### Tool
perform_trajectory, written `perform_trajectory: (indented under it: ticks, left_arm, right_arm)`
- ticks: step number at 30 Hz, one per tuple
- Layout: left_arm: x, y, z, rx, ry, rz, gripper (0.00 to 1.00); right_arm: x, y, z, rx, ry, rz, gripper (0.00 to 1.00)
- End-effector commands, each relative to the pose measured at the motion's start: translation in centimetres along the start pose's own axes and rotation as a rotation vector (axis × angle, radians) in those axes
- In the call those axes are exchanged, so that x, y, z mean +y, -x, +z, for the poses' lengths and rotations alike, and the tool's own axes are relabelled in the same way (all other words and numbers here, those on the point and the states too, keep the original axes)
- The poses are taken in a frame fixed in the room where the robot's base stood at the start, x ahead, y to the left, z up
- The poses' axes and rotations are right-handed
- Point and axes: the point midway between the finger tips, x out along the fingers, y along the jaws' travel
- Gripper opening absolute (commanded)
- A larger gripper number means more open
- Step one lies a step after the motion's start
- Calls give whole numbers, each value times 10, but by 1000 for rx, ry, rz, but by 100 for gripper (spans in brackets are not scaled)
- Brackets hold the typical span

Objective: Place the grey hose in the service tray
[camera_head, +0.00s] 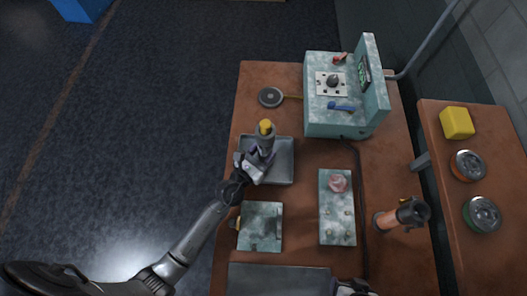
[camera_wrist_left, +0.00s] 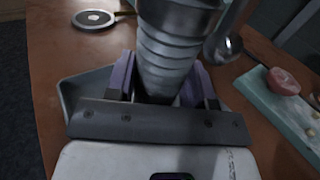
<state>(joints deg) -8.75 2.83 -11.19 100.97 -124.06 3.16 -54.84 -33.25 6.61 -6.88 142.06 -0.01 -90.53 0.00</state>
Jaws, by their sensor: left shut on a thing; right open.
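The grey hose (camera_head: 266,141) is a short, ribbed piece with a yellow top end, held roughly upright. My left gripper (camera_head: 259,157) has its purple fingers shut around it. In the left wrist view, the ribbed hose (camera_wrist_left: 168,55) rises between the fingers (camera_wrist_left: 160,85). The service tray (camera_head: 285,174) is a shallow grey metal tray under the gripper and hose; its rim also shows in the left wrist view (camera_wrist_left: 78,92). The hose's lower end is hidden, so I cannot tell whether it touches the tray. My right gripper (camera_head: 355,288) shows partly at the bottom edge, open.
A teal machine (camera_head: 335,118) stands behind the tray. A round disc (camera_head: 270,97) lies back left. A teal plate (camera_head: 338,225) with a pink lump (camera_head: 339,182) lies right, a square plate (camera_head: 262,225) in front.

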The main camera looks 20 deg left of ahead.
Motion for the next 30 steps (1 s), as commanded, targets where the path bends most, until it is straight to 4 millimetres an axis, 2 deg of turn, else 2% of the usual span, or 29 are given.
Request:
perform_trajectory:
  ticks: [5,6,13,23,26,30]
  left_arm:
    - [0,0,-3,-2,0,0,13]
    - [0,0,-4,0,1,-1,51]
    - [0,0,-4,0,0,-1,73]
    - [0,0,2,0,0,0,74]
    - [0,11,-1,3,0,0,74]
    - [0,36,-2,4,-1,-1,74]
  right_arm:
    - [0,-3,1,0,1,1,74]
    - [0,-3,1,0,2,1,74]
    - [2,-2,1,-1,7,5,74]
    - [2,2,0,-1,8,6,74]
    - [2,0,1,0,7,6,74]
    - [2,0,0,1,6,5,74]
